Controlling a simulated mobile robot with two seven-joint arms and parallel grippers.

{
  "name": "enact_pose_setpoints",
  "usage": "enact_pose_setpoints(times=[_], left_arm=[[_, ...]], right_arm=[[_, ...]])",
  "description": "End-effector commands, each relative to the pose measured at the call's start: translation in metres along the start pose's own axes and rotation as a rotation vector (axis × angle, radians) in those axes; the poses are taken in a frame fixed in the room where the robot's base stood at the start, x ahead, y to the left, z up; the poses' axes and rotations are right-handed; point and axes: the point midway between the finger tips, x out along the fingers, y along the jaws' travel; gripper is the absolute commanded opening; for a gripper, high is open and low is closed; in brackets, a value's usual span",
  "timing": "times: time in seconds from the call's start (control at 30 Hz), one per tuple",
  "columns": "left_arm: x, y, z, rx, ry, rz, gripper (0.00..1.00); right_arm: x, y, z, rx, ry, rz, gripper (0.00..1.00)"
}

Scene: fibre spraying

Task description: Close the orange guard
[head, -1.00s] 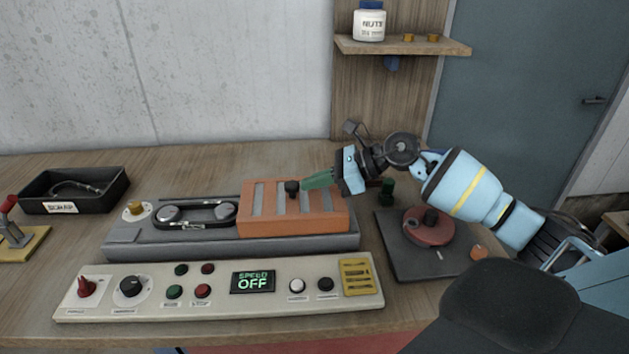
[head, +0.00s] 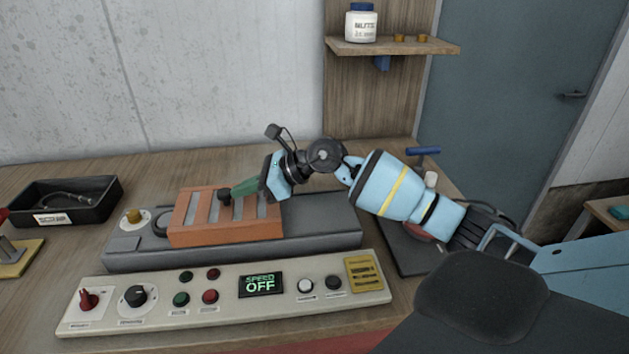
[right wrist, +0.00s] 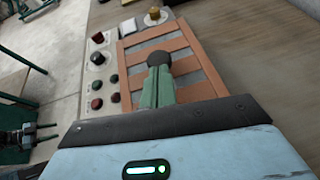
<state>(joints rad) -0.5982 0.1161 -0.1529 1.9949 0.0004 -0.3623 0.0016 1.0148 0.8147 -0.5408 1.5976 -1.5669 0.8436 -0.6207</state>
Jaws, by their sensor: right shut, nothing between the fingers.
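The orange slatted guard (head: 215,237) sits on the grey machine bed (head: 320,222), over its left part. The belt loop is mostly hidden beneath it, with a dark bit showing at its left end. The guard has a black round knob (head: 224,194). My right gripper (head: 236,190), with green fingers, is shut and empty, its tips against or right beside the knob's right side. In the right wrist view the fingers (right wrist: 158,78) point at the knob (right wrist: 159,58) over the guard (right wrist: 130,41); contact is hard to tell.
A control panel (head: 225,309) with knobs, buttons and a display reading SPEED OFF lies in front of the machine. A brass knob (head: 134,216) stands left of the guard. A black scrap tray (head: 95,208) is at far left. The bed right of the guard is bare.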

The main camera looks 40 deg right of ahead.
Motion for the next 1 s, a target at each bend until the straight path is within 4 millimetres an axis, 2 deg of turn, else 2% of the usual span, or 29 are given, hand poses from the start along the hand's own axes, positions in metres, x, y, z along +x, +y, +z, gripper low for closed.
enact_pose_setpoints(times=[0.03, 0.2, 0.4, 1.0], left_arm=[[-0.001, 0.001, -0.002, -0.001, 0.003, 0.000, 0.54], [-0.003, 0.002, 0.000, -0.005, -0.002, 0.000, 0.54], [-0.004, 0.002, 0.003, -0.005, -0.007, 0.001, 0.54], [-0.004, 0.002, -0.001, -0.005, 0.000, 0.000, 0.54]], right_arm=[[0.012, 0.003, 0.010, -0.003, -0.006, 0.002, 0.00], [0.043, 0.008, 0.022, -0.001, -0.002, 0.001, 0.00], [0.062, 0.011, 0.030, 0.001, -0.001, -0.001, 0.00], [0.067, 0.012, 0.033, 0.000, -0.004, 0.000, 0.00]])
